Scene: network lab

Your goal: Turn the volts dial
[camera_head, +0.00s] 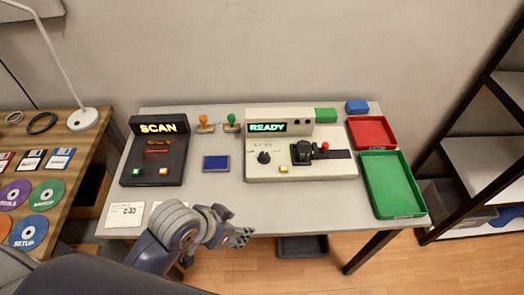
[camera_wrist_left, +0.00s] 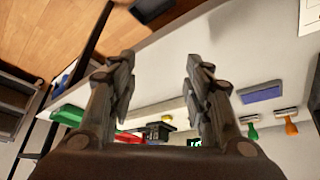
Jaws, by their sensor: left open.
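A cream test unit (camera_head: 325,170) with a lit green READY display (camera_head: 267,128) stands mid-table. A black round dial (camera_head: 263,157) sits at the left of its top panel; its lettering is too small to read. My left gripper (camera_head: 240,237) is at the table's front edge, in front of the unit and apart from the dial. In the left wrist view its two fingers (camera_wrist_left: 160,65) are spread with nothing between them. The unit shows past them, with a yellow button (camera_wrist_left: 168,118); I cannot make out the dial there. My right gripper is not in view.
A black SCAN box (camera_head: 157,155) and blue pad (camera_head: 216,163) stand left of the unit. Two stamps (camera_head: 231,122) are behind. A black device with a red knob (camera_head: 304,152) sits beside the dial. Red (camera_head: 371,132) and green (camera_head: 392,184) trays are at right. The table front is mostly clear.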

